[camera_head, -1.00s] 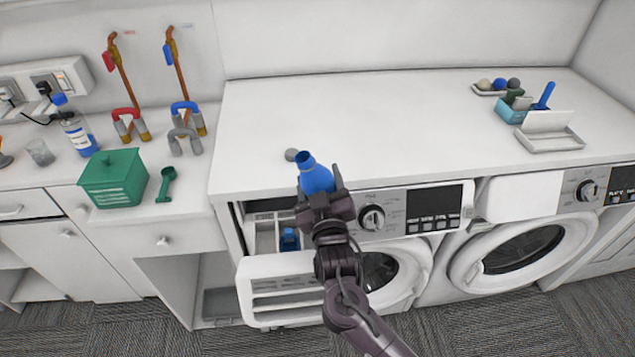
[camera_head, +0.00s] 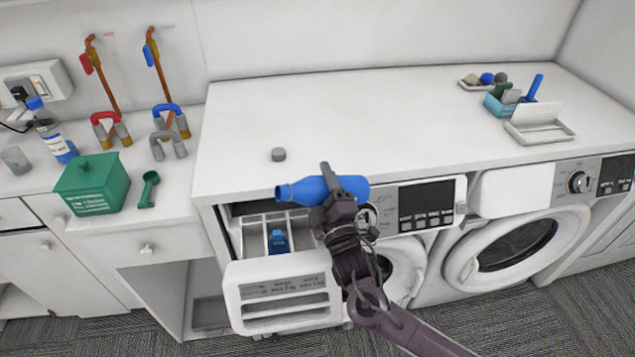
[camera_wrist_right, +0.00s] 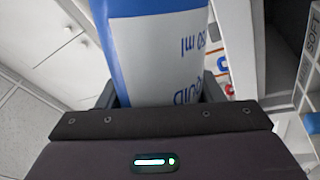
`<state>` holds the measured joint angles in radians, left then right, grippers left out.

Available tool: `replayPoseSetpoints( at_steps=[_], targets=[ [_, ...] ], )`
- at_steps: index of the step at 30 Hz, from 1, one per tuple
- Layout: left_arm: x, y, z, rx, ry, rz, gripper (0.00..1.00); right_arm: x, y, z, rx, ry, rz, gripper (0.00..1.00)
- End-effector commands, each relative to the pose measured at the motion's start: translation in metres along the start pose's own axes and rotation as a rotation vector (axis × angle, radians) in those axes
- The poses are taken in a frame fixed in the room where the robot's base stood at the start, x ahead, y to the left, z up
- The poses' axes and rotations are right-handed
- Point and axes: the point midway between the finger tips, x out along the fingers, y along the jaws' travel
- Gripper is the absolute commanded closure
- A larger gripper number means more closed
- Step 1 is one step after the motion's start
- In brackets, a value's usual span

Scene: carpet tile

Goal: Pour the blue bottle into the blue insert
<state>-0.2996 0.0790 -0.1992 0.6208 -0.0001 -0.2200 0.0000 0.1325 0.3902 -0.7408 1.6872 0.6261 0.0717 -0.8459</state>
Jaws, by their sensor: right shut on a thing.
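The blue bottle (camera_head: 305,191) is held by my right gripper (camera_head: 335,190), which is shut around its body. The bottle lies about level, slightly tipped, with its open neck pointing left, above the open detergent drawer. It also shows in the right wrist view (camera_wrist_right: 155,50) with a white label between the fingers. The blue insert (camera_head: 278,241) sits in a compartment of the pulled-out drawer (camera_head: 275,289), below the bottle and a little left of its middle. No liquid stream is visible. My left gripper is not in view.
A grey cap (camera_head: 278,155) lies on the white worktop (camera_head: 370,115) behind the bottle. A green box (camera_head: 92,183) and scoop (camera_head: 148,188) stand on the left counter. A blue caddy (camera_head: 500,103) and white tray (camera_head: 540,130) are at right. Most of the worktop is clear.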

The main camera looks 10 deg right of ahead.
Motion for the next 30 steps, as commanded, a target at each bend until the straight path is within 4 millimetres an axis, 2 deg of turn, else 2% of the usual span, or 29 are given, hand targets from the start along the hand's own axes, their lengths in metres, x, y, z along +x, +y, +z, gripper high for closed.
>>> replayPoseSetpoints(
  at_steps=[9,30],
  targets=[
    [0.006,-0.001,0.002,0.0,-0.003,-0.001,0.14,-0.003,-0.011,0.006,-0.162,0.044,0.004,0.78],
    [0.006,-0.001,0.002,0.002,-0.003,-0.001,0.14,-0.003,-0.013,0.007,-0.183,0.049,0.003,0.78]
  ],
)
